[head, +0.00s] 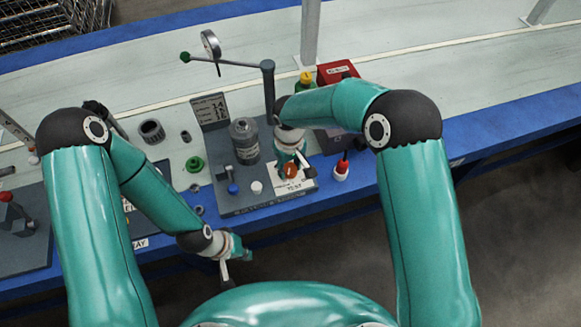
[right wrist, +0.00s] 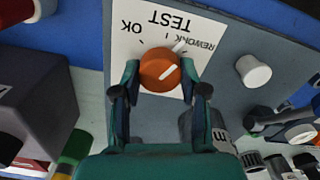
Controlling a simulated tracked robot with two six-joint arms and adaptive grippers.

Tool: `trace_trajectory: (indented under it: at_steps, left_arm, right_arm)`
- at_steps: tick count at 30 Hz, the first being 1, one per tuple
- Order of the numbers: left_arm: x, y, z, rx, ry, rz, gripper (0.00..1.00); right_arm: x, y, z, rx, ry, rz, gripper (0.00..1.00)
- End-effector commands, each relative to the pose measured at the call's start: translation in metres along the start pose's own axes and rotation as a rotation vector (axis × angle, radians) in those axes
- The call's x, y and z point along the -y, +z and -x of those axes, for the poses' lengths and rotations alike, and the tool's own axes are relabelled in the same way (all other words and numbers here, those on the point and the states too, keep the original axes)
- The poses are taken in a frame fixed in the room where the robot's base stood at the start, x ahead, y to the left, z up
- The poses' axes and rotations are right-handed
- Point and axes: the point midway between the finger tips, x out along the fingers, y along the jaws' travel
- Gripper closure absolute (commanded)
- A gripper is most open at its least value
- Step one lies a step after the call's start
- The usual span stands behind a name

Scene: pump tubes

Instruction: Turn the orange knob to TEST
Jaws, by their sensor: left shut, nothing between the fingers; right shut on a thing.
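The orange knob (head: 290,171) sits on a white label plate (head: 293,184) at the front right corner of a grey fixture. In the right wrist view the knob (right wrist: 160,69) lies between the two fingers of my right gripper (right wrist: 159,84), which is shut on it. The plate reads OK at upper left, TEST at the top and REWORK at right, seen upside down. The knob's white line points up and right, toward the REWORK side. My left gripper (head: 236,258) is shut and empty in front of the bench edge, below the fixture.
A grey cylinder (head: 244,140) stands on the fixture (head: 243,205). A red-topped bottle (head: 342,167) is close at right. A lever post (head: 269,90) rises behind.

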Motion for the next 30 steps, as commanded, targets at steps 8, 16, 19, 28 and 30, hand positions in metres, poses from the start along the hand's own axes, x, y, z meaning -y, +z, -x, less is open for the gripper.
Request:
trace_trajectory:
  at_steps: [8,16,19,28,30]
  left_arm:
    - [0.0025,0.0,-0.0068,0.0,0.0,0.0,1.0]
    - [0.0031,-0.0001,-0.0087,0.0,0.0,0.0,1.0]
    - [0.0032,-0.0001,-0.009,0.0,0.0,0.0,1.0]
    - [0.0034,0.0,-0.0093,0.0,0.0,0.0,1.0]
    - [0.0034,0.0,-0.0093,0.0,0.0,0.0,1.0]
  right_arm:
    - [-0.0012,0.0006,-0.0006,0.002,0.001,0.246,0.92]
    - [-0.0017,0.0005,0.0001,0.002,0.001,0.417,0.92]
    - [-0.0019,0.0005,0.0003,0.002,0.002,0.456,0.92]
    - [-0.0024,0.0005,0.0007,0.002,0.002,0.503,0.92]
    - [-0.0025,0.0005,0.0007,0.002,0.002,0.504,0.92]
